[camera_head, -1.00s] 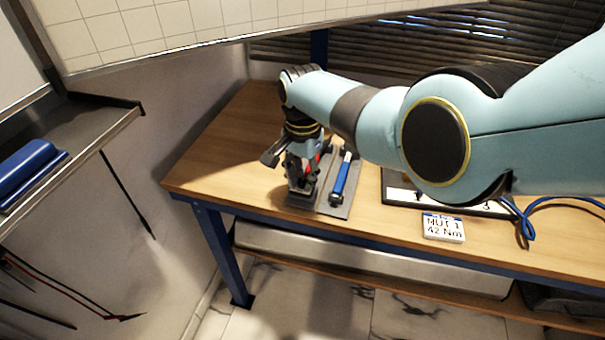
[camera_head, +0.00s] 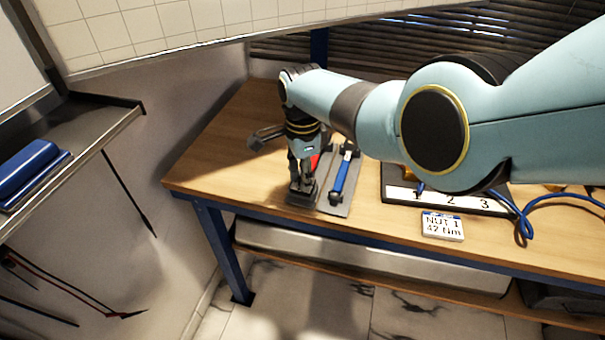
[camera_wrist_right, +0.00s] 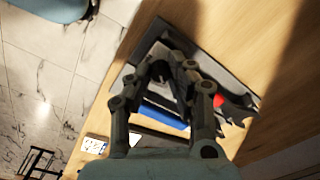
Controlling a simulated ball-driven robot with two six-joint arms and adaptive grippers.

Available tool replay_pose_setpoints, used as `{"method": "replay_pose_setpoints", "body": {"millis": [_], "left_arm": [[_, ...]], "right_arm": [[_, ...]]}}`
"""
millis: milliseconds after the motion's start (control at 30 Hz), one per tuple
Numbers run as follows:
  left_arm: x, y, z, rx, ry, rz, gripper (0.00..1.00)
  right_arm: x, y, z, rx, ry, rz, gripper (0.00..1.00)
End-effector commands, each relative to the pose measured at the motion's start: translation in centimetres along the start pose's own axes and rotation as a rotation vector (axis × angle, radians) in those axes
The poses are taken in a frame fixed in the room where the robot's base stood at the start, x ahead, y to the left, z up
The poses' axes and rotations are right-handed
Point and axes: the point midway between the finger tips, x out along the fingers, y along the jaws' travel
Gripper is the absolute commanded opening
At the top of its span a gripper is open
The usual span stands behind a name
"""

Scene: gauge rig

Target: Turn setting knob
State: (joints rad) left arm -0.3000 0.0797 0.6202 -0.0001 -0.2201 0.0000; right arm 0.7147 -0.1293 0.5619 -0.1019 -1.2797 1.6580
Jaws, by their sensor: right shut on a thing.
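My right gripper (camera_head: 302,183) points down at a dark block (camera_head: 301,199) on the left part of a grey plate (camera_head: 335,208) near the bench's front edge. It also shows in the right wrist view (camera_wrist_right: 164,70), its fingers closed at that block. It is shut on what appears to be the setting knob, which the fingers hide almost entirely. A blue-handled tool (camera_head: 343,174) lies on the plate just right of the gripper. A red part (camera_head: 315,161) shows beside the fingers. My left gripper is in neither view.
A white card (camera_head: 443,226) reading "NUT 1 42 Nm" lies at the bench's front edge. Behind it is a dark board (camera_head: 480,208) with numbered places, partly behind my right arm. A blue cable (camera_head: 524,225) lies at right.

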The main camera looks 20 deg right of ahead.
Motion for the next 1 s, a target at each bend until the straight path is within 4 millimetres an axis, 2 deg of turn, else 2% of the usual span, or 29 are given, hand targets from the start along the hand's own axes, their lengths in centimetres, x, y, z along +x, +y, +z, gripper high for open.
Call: {"method": "replay_pose_setpoints", "body": {"millis": [400, 433, 600, 1000], "left_arm": [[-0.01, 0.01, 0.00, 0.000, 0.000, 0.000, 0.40], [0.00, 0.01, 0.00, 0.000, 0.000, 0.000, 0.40], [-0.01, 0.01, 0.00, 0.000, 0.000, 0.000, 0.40], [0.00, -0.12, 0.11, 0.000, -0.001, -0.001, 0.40]], "right_arm": [[-0.02, -0.03, -0.05, 0.008, 0.001, -0.001, 0.00], [-0.02, -0.03, -0.05, 0.008, 0.001, -0.001, 0.20], [-0.02, -0.02, -0.04, 0.007, 0.001, 0.000, 0.43], [-0.61, -0.09, 0.02, 0.007, 0.000, -0.002, 0.43]]}}
